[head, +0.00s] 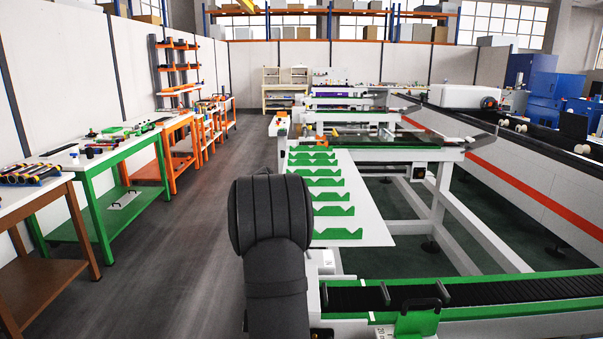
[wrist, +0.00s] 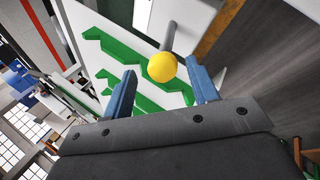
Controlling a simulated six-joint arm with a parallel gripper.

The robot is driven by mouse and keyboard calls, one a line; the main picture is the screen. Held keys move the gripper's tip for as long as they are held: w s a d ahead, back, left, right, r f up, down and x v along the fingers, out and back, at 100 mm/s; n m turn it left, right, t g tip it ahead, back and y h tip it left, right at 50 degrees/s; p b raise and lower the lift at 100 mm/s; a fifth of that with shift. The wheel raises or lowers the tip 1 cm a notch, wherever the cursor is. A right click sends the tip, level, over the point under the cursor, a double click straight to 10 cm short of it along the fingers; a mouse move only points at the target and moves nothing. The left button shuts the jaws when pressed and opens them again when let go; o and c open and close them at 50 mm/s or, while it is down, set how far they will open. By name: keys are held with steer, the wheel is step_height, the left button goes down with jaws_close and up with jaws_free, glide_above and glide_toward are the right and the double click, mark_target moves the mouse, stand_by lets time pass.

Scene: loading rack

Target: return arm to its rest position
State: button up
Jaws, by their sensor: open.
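My gripper (wrist: 160,68) shows in the wrist view with its two blue fingers spread apart. A grey rod with a round yellow end (wrist: 162,68) shows between the fingertips, with a gap on either side. Behind it is the white loading rack with green notched strips (wrist: 125,55). In the head view the white rack board (head: 362,205) slopes away, with several green notched strips across it. My dark grey arm (head: 275,250) rises in front of the rack's near left part. My gripper cannot be made out in the head view, and the rod is not visible there.
A conveyor with a green frame (head: 470,292) runs at the lower right. Green (head: 95,180), orange and brown (head: 40,215) workbenches with tools line the left wall. The grey floor aisle (head: 200,220) between them and the rack is clear.

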steer(key=shift+x, duration=1.7)
steer(key=v, duration=1.7)
steer(key=x, duration=1.7)
steer(key=shift+d+r+y, duration=0.15)
steer(key=shift+d+y, duration=0.4)
steer(key=shift+y, duration=0.05)
steer(key=shift+o, duration=0.6)
